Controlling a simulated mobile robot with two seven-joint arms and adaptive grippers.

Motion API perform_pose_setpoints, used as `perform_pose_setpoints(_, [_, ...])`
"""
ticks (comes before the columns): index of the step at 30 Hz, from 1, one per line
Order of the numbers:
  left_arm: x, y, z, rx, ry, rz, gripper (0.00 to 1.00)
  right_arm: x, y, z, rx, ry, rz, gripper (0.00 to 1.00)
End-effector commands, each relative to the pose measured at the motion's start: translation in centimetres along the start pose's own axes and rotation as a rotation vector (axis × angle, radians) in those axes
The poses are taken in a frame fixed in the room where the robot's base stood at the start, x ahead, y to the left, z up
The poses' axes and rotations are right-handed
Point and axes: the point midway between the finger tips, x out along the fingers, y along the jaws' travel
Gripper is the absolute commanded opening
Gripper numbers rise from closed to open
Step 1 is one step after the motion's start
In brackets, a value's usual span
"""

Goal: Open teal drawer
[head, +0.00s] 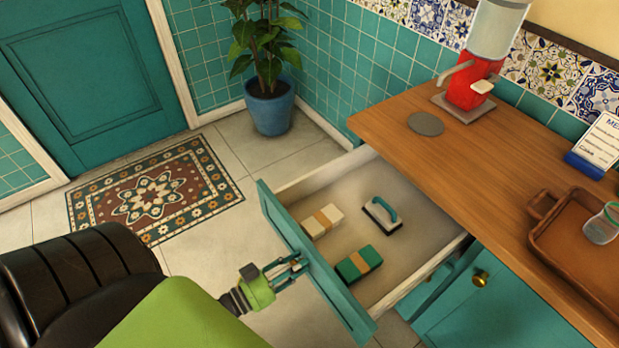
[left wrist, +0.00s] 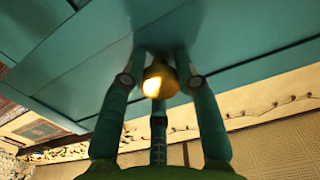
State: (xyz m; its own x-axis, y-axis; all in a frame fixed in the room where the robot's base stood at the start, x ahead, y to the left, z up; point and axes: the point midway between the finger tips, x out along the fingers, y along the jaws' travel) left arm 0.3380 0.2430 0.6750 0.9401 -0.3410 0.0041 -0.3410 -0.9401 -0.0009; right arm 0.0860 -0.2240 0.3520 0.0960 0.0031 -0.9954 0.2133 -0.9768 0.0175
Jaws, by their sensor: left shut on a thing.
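The teal drawer (head: 310,262) is pulled well out from under the wooden counter, and its inside shows. In it lie a cream packet with a tan band (head: 322,221), a green packet with a tan band (head: 358,264) and a teal-handled brush or block (head: 383,214). My left gripper (head: 297,265) is at the outer face of the drawer front. In the left wrist view its fingers close around a brass knob (left wrist: 158,80) on the teal drawer front (left wrist: 85,70). My right gripper is not in view.
A cupboard door with a brass knob (head: 481,278) is right of the drawer. The counter (head: 440,150) holds a red machine (head: 472,88), a brown tray (head: 545,235) and a glass (head: 603,226). A potted plant (head: 269,105) and a patterned rug (head: 155,190) are on the floor.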

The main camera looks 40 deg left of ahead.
Motion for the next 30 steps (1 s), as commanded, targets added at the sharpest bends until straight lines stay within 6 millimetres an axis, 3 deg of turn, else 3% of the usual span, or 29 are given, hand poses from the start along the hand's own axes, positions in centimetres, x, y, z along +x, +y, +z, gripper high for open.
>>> perform_pose_setpoints(4, [-0.9, 0.2, 0.6, -0.001, -0.018, 0.001, 0.0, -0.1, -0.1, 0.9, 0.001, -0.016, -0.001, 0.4])
perform_pose_setpoints(15, [-1.1, 0.2, 0.7, -0.001, -0.02, 0.002, 0.0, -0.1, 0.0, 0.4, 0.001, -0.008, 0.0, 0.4])
perform_pose_setpoints(16, [-1.1, 0.2, 0.7, -0.001, -0.02, 0.002, 0.39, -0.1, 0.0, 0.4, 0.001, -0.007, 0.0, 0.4])
perform_pose_setpoints(17, [-1.1, 0.2, 0.7, -0.001, -0.02, 0.002, 0.51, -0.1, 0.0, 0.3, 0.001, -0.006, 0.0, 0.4])
perform_pose_setpoints(18, [-1.0, 0.2, 0.6, -0.001, -0.018, 0.002, 0.56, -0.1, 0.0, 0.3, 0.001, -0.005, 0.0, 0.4])
perform_pose_setpoints(30, [-1.5, 0.1, 0.3, -0.001, -0.009, 0.001, 0.56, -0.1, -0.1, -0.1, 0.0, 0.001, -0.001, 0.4])
